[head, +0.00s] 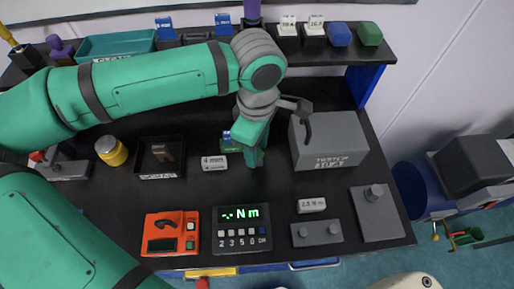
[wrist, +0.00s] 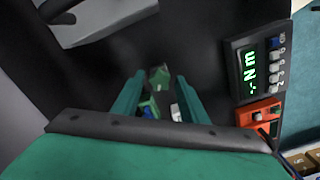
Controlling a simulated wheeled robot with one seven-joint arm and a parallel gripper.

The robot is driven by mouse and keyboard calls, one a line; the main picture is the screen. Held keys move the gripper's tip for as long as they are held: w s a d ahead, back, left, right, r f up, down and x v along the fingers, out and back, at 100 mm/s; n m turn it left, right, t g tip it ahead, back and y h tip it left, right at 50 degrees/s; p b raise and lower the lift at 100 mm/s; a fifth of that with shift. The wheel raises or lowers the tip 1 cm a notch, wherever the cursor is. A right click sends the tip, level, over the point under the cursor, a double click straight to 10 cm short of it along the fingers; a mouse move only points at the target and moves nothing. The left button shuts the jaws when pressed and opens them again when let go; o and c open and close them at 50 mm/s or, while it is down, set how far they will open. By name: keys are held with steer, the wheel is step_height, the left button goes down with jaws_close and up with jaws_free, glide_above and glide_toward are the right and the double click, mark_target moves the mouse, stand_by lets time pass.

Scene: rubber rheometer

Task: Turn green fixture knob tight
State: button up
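The green fixture (head: 232,148) sits on the dark bench near the middle, partly hidden by my gripper, with a small blue part on it. In the wrist view a small green piece (wrist: 160,76), perhaps its knob, shows just past the fingertips, and the blue part (wrist: 148,110) shows between the fingers. My gripper (head: 255,157) points down at the fixture's right side. In the wrist view my gripper (wrist: 157,90) has its two green fingers apart, with a dark gap between them. I cannot tell whether either finger touches the fixture.
A torque readout (head: 241,229) shows dashes and "N m". A "4 mm" block (head: 214,163) stands left of the fixture. A grey tester box (head: 329,141) stands close to my gripper's right. An orange device (head: 171,233) and a black tray (head: 160,157) are further left.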

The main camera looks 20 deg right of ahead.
steer(key=c, duration=0.9)
steer(key=m, duration=0.4)
steer(key=shift+m, duration=0.3)
steer(key=m, duration=0.4)
steer(key=shift+m, duration=0.3)
